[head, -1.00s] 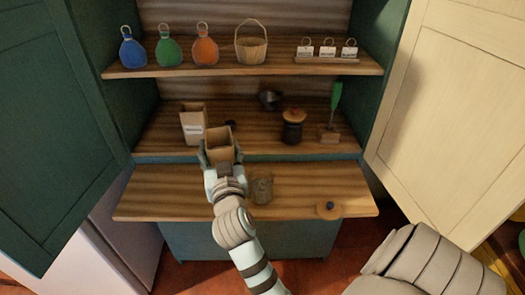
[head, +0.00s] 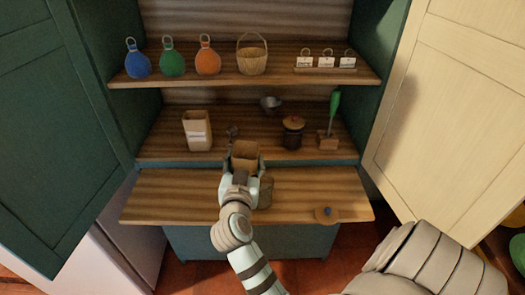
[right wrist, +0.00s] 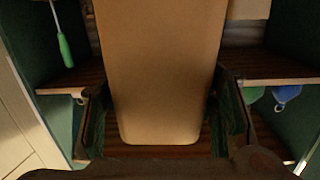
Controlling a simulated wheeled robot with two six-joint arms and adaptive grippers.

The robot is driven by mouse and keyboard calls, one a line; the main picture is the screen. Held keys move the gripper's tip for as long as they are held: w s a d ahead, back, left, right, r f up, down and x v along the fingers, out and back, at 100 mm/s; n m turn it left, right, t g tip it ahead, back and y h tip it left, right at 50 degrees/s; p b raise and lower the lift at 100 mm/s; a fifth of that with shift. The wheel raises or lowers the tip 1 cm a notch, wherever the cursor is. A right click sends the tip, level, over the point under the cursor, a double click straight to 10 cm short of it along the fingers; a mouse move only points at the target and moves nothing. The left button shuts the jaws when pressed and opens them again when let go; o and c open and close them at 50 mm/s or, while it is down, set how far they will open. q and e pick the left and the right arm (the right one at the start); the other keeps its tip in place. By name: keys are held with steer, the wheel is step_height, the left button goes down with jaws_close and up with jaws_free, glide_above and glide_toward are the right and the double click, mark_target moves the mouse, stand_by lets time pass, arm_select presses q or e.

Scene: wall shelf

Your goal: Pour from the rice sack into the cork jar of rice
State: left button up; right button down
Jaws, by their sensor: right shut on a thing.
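My right gripper (head: 243,163) is shut on a tan paper sack (head: 245,150), taken to be the rice sack, with its open top facing up. The sack is roughly upright above the back of the pull-out board. In the right wrist view the sack (right wrist: 160,70) fills the middle between the two fingers. The glass jar (head: 266,192) stands on the board, just right of my gripper and partly hidden by it; its contents are unclear. A round cork lid (head: 327,214) with a dark blue knob lies on the board at the right. My left gripper is not in view.
On the middle shelf stand another tan sack (head: 197,131) with a label, a dark scoop (head: 232,131), a metal bowl (head: 270,104), a dark lidded pot (head: 292,132) and a green-handled tool (head: 333,115). The board's left part (head: 165,195) is clear. Open doors flank the cupboard.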

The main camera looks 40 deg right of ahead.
steer(key=shift+r+p, duration=0.4)
steer(key=shift+r, duration=0.05)
steer(key=shift+f+g+y, duration=0.25)
steer(key=shift+g+y, duration=0.05)
steer(key=shift+f+m+g+y+p, duration=0.3)
steer(key=shift+f+m+y+p, duration=0.25)
steer(key=shift+p, duration=0.6)
step_height(320, 180, down, 3)
steer(key=shift+r+m+y, duration=0.1)
steer(key=shift+m+y, duration=0.25)
steer(key=shift+y, duration=0.1)
steer(key=shift+d+f+g+y+p, duration=0.15)
steer(key=shift+f+g+y+p, duration=0.05)
steer(key=shift+g+y+p, duration=0.25)
steer(key=shift+d+f+m+g+y+p, duration=0.15)
steer(key=shift+f+m+g+y+p, duration=0.1)
steer(key=shift+f+m+y+p, duration=0.3)
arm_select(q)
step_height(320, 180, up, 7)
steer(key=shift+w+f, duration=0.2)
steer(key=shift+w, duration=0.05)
arm_select(e)
steer(key=shift+w+d+f+m+y, duration=0.1)
steer(key=shift+f+m+y, duration=0.25)
steer(key=shift+y, duration=0.35)
